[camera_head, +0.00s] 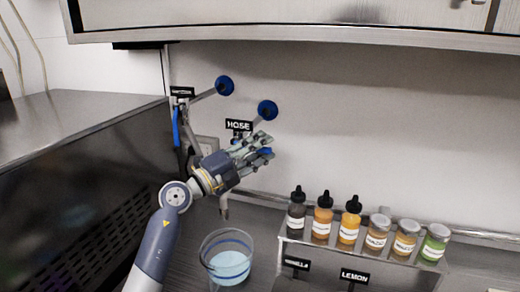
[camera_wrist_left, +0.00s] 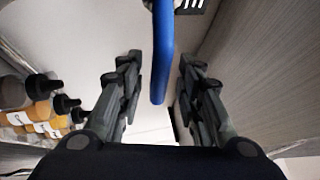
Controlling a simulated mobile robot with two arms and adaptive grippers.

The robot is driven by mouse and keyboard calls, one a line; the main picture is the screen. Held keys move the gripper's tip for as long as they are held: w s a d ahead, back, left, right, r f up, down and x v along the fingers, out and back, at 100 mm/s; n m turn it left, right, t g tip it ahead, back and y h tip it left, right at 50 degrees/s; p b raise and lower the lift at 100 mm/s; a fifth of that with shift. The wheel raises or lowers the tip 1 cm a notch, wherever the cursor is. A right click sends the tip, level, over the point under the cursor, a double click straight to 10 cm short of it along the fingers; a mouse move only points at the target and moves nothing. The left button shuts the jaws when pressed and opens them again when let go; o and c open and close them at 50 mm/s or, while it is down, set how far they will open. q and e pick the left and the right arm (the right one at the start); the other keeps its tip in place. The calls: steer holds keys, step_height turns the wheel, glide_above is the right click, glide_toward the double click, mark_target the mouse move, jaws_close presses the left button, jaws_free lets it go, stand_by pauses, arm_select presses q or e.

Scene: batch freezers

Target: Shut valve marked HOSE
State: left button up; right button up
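The black HOSE sign (camera_head: 239,126) is on the back wall area, just above my left gripper (camera_head: 266,146). The valve body below the sign is mostly hidden by the gripper. A bit of blue shows among the fingers in the head view. In the left wrist view, a blue lever (camera_wrist_left: 163,50) hangs between the two fingers of my left gripper (camera_wrist_left: 157,66). The fingers stand apart with a visible gap on each side of the lever, more on the left. My right gripper is not in view.
Another blue lever (camera_head: 176,126) hangs under a second sign (camera_head: 181,91) to the left. Blue discs (camera_head: 225,86) cap pipes at the wall. Below are a clear tub (camera_head: 228,240) with pale blue liquid and a shelf (camera_head: 335,245) of bottles and jars. A cabinet (camera_head: 300,32) overhangs.

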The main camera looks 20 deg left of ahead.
arm_select(q)
steer(key=v, duration=1.2)
stand_by(0.5)
